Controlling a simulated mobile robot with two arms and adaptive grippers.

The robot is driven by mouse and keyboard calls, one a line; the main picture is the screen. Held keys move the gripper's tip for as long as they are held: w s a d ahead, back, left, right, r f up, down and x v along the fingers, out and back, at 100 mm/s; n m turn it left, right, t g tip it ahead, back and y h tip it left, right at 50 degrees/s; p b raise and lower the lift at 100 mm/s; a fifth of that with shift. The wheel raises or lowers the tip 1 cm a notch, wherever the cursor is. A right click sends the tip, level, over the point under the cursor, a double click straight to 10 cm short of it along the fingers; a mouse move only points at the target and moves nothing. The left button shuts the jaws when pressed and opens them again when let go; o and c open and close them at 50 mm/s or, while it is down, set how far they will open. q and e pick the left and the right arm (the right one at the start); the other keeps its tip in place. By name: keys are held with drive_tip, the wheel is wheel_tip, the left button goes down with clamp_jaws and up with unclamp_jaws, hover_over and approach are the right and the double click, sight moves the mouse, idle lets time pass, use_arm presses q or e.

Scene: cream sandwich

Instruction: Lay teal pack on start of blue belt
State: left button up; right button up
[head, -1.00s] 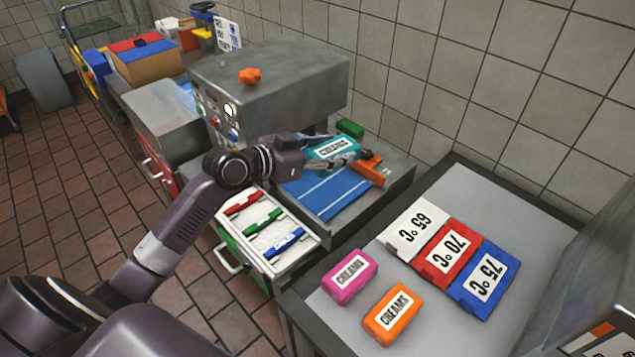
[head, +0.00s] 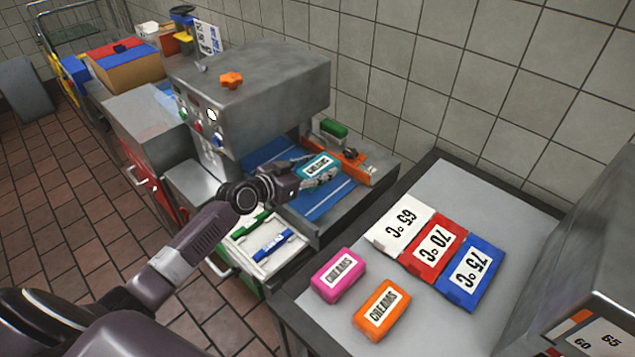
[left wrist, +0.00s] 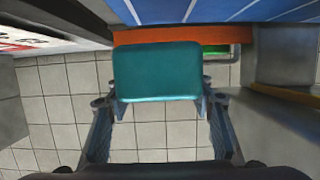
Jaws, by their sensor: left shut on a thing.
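The teal pack (head: 318,167), with a white CREAMS label, is held in my left gripper (head: 312,175). In the left wrist view the teal pack (left wrist: 157,71) sits between the two fingers of the left gripper (left wrist: 158,105). The blue belt (head: 325,196) with white lines lies under and around the pack in the head view. I cannot tell whether the pack touches the belt. My gripper hides part of the belt. My right gripper is not in view.
An orange bar (head: 352,166) and a green block (head: 333,129) are at the belt's far side. The grey machine (head: 250,95) stands over the belt at left. A side table holds a pink pack (head: 338,275), an orange pack (head: 381,308) and temperature cards (head: 436,248).

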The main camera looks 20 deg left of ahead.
sight(318, 193)
use_arm(q)
drive_tip(key=shift+f+b, duration=0.75)
drive_tip(key=shift+f, duration=2.1)
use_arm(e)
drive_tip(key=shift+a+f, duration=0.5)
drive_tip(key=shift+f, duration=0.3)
use_arm(q)
drive_tip(key=shift+f, duration=0.1)
drive_tip(key=o, duration=0.7)
drive_tip(key=shift+f, duration=0.1)
drive_tip(key=o, duration=0.5)
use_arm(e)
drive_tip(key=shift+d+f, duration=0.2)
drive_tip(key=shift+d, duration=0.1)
